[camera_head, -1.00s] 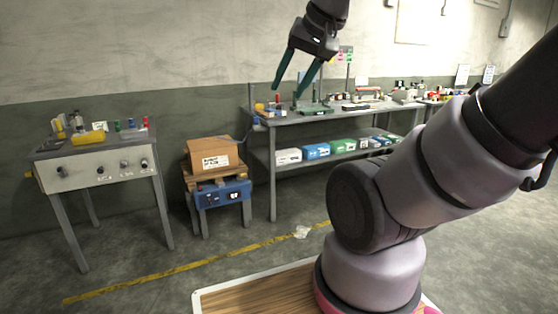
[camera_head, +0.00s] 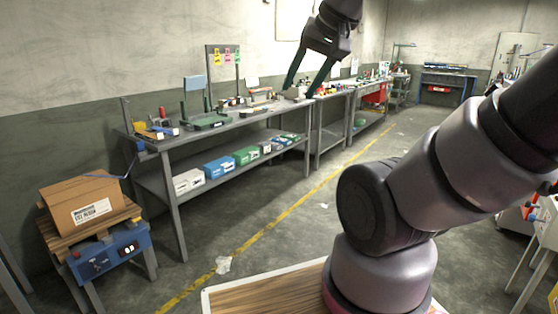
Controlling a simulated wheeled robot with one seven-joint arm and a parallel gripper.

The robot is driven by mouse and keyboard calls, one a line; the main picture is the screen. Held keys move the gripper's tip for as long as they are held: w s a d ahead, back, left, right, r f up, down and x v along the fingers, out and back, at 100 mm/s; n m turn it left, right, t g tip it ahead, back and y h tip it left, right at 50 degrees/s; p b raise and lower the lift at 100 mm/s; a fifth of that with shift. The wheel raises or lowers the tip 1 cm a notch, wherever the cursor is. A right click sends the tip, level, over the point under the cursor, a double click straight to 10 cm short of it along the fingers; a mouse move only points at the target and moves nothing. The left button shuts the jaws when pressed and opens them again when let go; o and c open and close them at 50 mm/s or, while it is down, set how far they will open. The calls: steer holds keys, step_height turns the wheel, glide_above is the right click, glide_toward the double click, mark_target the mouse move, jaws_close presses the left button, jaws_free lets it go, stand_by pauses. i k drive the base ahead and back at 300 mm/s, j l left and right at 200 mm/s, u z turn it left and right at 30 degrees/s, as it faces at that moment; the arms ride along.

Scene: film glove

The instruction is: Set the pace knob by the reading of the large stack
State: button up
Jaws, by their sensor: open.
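My gripper (camera_head: 308,80) hangs at the top centre of the head view, fingers pointing down, open and empty. It shows in front of the long grey workbench and touches nothing that I can make out. A blue unit (camera_head: 108,254) with small dark controls and a lit display sits at the lower left, below a wooden top (camera_head: 62,238). A cardboard box (camera_head: 85,205) with a white label rests on that top. I cannot tell which control is the pace knob. No large stack can be clearly picked out.
The long workbench (camera_head: 165,143) carries tools and small parts, with coloured boxes (camera_head: 220,167) on its lower shelf. A yellow line (camera_head: 285,213) runs along the floor, with a crumpled white scrap (camera_head: 223,265) on it. The floor beyond the line is mostly clear. A table (camera_head: 543,225) stands at the right edge.

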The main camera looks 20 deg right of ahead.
mark_target(532, 217)
steer(key=i+l+z, duration=0.15)
steer(key=z, duration=0.3)
steer(key=i+z, duration=0.3)
steer(key=z, duration=0.2)
steer(key=i+z, duration=0.25)
steer(key=z, duration=0.2)
steer(key=i+l+z, duration=0.1)
steer(key=i+z, duration=0.15)
steer(key=i, duration=0.25)
steer(key=i+z, duration=0.3)
steer(key=i, duration=0.2)
steer(key=i+l+z, duration=0.3)
steer(key=i+l, duration=0.5)
